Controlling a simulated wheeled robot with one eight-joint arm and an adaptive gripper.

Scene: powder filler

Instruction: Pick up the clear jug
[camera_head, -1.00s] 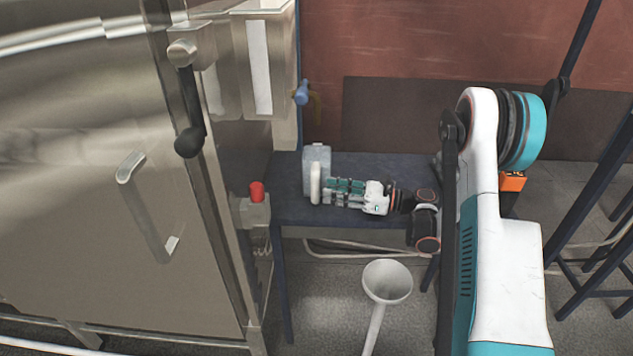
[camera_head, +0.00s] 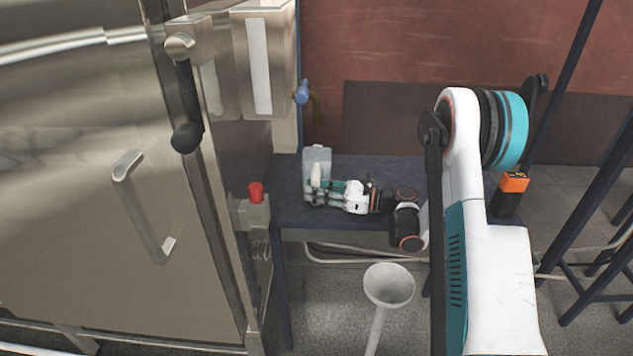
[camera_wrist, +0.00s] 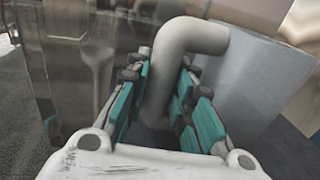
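The clear jug (camera_head: 318,155) stands upright on the dark blue table beside the metal machine. In the wrist view its pale grey body (camera_wrist: 255,85) fills the right side, and its thick handle (camera_wrist: 172,75) runs down between my fingers. My gripper (camera_head: 318,186) reaches in from the right at the handle's height. In the wrist view my gripper (camera_wrist: 165,95) is open, with one teal-padded finger on each side of the handle. Small gaps show between the pads and the handle. The far side of the jug is hidden.
The dark blue table (camera_head: 285,208) carries the jug. The steel machine (camera_head: 80,200) stands close on the left, with a red button (camera_head: 255,192). A white funnel (camera_head: 389,285) stands in front of the table. Dark stool legs (camera_head: 590,215) are at right.

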